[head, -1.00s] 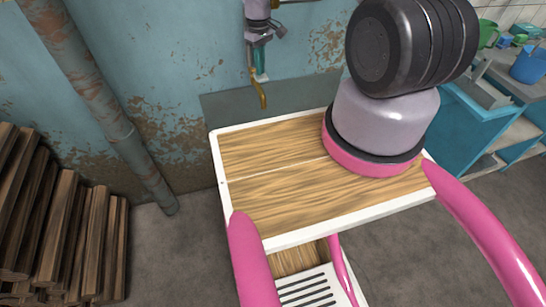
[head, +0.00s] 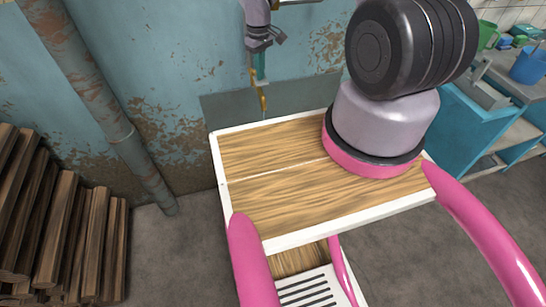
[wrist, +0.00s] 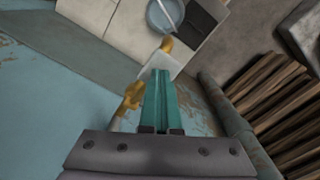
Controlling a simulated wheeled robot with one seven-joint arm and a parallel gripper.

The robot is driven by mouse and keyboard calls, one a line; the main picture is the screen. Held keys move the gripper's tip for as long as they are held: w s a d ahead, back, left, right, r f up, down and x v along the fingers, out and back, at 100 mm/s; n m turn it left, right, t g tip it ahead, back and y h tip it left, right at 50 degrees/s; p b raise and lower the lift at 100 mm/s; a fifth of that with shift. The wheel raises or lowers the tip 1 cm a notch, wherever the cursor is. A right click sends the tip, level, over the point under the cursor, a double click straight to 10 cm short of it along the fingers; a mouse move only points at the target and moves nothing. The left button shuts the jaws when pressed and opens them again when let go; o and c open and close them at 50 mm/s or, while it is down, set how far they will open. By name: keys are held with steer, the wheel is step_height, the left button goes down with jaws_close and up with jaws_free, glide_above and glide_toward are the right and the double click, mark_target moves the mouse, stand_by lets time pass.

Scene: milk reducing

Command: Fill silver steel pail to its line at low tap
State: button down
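A round grey-blue vessel (wrist: 165,14), possibly the pail, shows at the top of the wrist view, partly cut off. A thin pale streak crosses it; I cannot tell whether it is water or a handle. No fill line can be made out. The brass tap (wrist: 130,98) is left of my gripper (wrist: 160,74), with another brass part (wrist: 167,44) just beyond the fingertips. In the head view my gripper (head: 260,80) points down at the wall beside the brass tap (head: 263,101). Its teal fingers look closed together, with nothing visibly between them.
My wooden-topped body fills the middle of the head view and hides the floor below the tap. A rusty pipe (head: 120,130) and stacked wood (head: 60,230) stand left. A teal bench (head: 480,125) with a blue bucket (head: 528,66) stands right.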

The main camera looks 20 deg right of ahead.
step_height(320, 180, up, 7)
stand_by(0.6)
stand_by(0.3)
steer(key=s+d+r+m+t, duration=0.2)
steer(key=s+d+r+m, duration=0.1)
steer(key=r, duration=0.9)
steer(key=s+d+r+m+t, duration=0.1)
steer(key=s+d+r+m, duration=0.1)
steer(key=r, duration=0.9)
steer(key=s+r+m+t+y, duration=0.2)
steer(key=s+r+m+t, duration=0.2)
steer(key=s+r, duration=0.9)
steer(key=shift+s+d+m, duration=0.4)
steer(key=shift+s+m, duration=0.2)
